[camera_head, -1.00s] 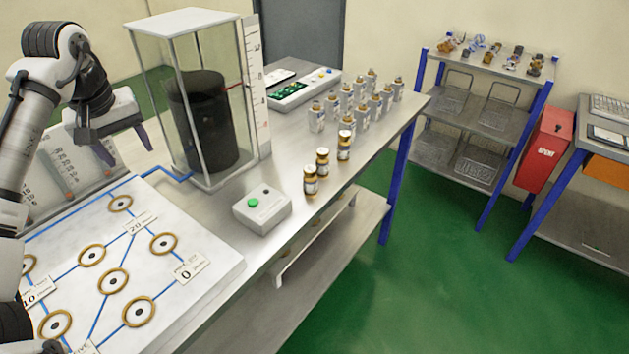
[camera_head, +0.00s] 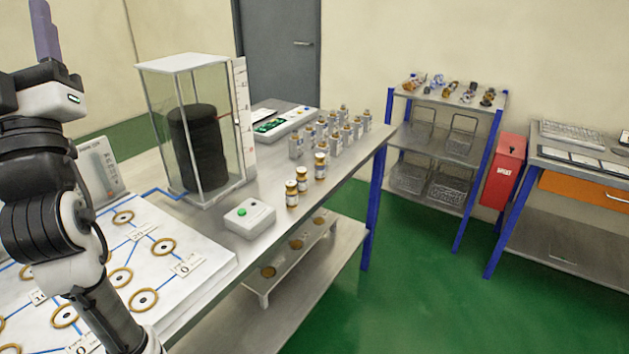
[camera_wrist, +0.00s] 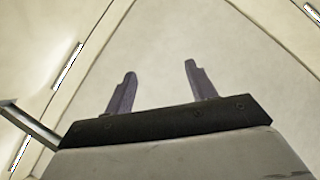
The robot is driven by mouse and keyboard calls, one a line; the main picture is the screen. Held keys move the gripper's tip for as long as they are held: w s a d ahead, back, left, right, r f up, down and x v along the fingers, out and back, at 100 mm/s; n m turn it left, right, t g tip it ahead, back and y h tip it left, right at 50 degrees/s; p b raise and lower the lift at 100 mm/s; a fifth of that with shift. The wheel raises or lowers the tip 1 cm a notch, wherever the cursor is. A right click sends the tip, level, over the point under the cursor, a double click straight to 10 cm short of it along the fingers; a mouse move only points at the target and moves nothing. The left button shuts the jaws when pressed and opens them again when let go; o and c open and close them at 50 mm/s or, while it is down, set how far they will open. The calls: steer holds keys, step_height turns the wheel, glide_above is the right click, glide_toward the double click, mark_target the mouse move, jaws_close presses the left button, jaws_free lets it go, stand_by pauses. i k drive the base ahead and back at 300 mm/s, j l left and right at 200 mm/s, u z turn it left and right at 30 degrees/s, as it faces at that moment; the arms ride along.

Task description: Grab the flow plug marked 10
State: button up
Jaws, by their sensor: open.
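Three brass-and-dark plugs stand upright in a row on the metal bench, one at the front (camera_head: 291,194), one in the middle (camera_head: 302,179) and one at the back (camera_head: 320,166). Their markings are too small to read, so I cannot tell which is 10. My gripper (camera_head: 44,28) is raised at the upper left of the head view, fingers pointing up, far from the plugs. In the wrist view my gripper (camera_wrist: 157,85) is open with nothing between its fingers, facing the ceiling.
A white board (camera_head: 205,262) with ring sockets lies at the front left. A glass tank (camera_head: 222,140) and a green-button box (camera_head: 249,217) stand on the bench. Several grey canisters (camera_head: 325,135) stand behind the plugs. A lower shelf holds a rack (camera_head: 287,262) with round holes.

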mark_target(301, 178)
steer(key=i+j+z, duration=0.1)
steer(key=i+z, duration=0.35)
steer(key=i+j+z, duration=0.25)
steer(key=i+z, duration=0.25)
steer(key=k, duration=0.05)
